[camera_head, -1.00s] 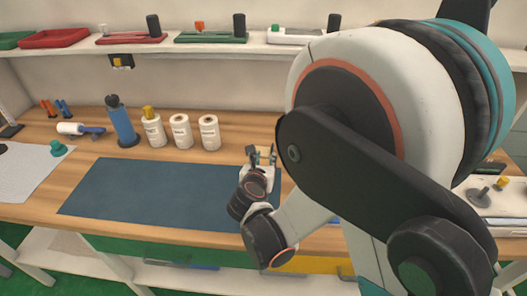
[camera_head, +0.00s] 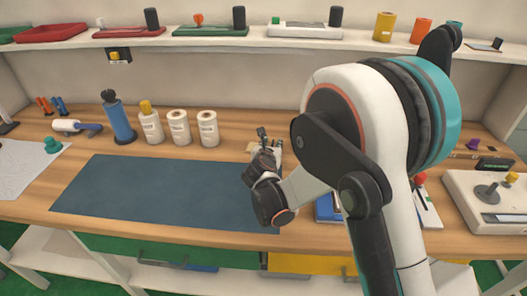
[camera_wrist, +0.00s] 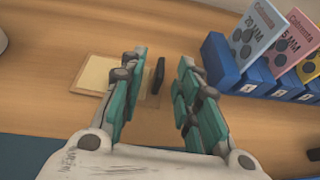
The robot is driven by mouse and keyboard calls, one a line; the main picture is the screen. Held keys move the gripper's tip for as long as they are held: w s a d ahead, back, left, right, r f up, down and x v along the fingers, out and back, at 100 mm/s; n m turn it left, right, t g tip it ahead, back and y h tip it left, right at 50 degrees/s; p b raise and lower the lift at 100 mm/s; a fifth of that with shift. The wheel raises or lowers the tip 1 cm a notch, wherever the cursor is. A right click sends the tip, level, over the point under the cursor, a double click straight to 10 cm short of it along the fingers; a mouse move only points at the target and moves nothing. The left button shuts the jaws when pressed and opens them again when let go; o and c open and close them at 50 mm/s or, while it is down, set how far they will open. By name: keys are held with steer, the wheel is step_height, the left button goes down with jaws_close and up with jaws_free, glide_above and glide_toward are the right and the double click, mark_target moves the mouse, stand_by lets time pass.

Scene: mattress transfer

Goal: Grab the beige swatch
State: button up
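The beige swatch (camera_wrist: 97,75) lies flat on the wooden bench in the wrist view, on a slightly darker tan base, to the left of my gripper (camera_wrist: 162,65). The left finger covers part of its right side. A small upright black piece (camera_wrist: 157,76) shows between the fingers. My gripper is open, its two teal-padded fingers apart with nothing held. In the head view, my gripper (camera_head: 270,142) is over the bench, right of the white rolls, and a small beige patch (camera_head: 252,147) shows beside it, mostly hidden.
Blue holders (camera_wrist: 257,80) with colour cards stand to the right in the wrist view. In the head view, a dark blue mat (camera_head: 160,192) lies on the bench, white rolls (camera_head: 208,128) stand behind it, and a shelf (camera_head: 200,45) runs above.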

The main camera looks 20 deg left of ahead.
jaws_close()
steer(key=shift+r, duration=0.1)
